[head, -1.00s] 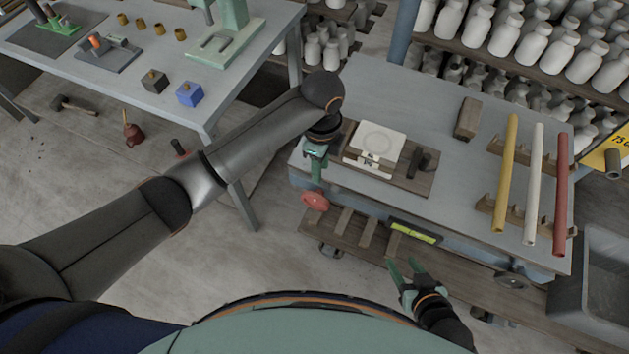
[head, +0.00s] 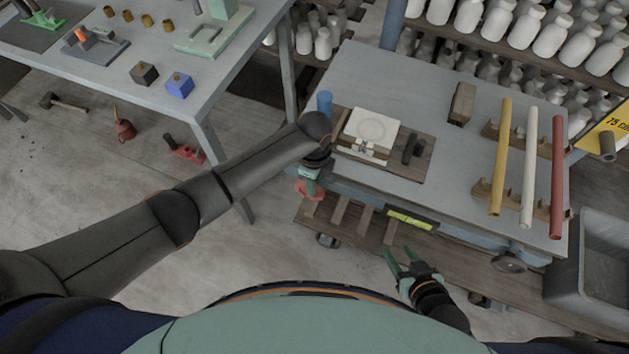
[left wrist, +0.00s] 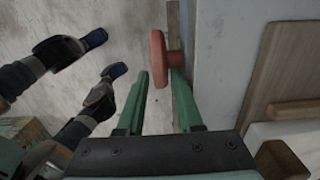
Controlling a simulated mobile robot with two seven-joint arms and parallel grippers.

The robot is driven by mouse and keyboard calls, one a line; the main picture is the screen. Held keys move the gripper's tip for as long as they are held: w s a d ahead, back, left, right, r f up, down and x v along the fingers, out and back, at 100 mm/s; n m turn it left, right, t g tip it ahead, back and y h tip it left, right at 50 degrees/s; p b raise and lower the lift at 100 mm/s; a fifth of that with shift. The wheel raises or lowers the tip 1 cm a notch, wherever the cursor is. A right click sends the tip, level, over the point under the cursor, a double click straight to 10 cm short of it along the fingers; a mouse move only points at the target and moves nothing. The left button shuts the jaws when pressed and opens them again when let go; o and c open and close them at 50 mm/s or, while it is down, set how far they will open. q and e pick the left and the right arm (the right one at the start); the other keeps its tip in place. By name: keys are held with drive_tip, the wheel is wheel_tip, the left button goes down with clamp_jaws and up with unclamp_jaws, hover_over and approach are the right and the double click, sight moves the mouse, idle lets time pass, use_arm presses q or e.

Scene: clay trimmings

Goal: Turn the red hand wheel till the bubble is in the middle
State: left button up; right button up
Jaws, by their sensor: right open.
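The red hand wheel (head: 301,191) sits at the front left side of the grey cart, partly hidden by my left gripper (head: 310,186). In the left wrist view the wheel (left wrist: 157,58) stands edge-on, level with the fingertips of my open left gripper (left wrist: 160,72). It appears between the two tips, closer to the right finger; I cannot tell whether they touch. The yellow-green bubble level (head: 410,219) is on the cart's front edge; its bubble is too small to place. My right gripper (head: 401,258) is open and empty in front of the cart.
On the cart top (head: 455,130) are a wooden board with a white block (head: 372,127), a blue cylinder (head: 324,103) and a rack with yellow, white and red tubes (head: 529,165).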

use_arm(q)
clamp_jaws()
idle(0.3)
drive_tip(key=shift+a+h, duration=0.1)
drive_tip(key=shift+h, duration=0.2)
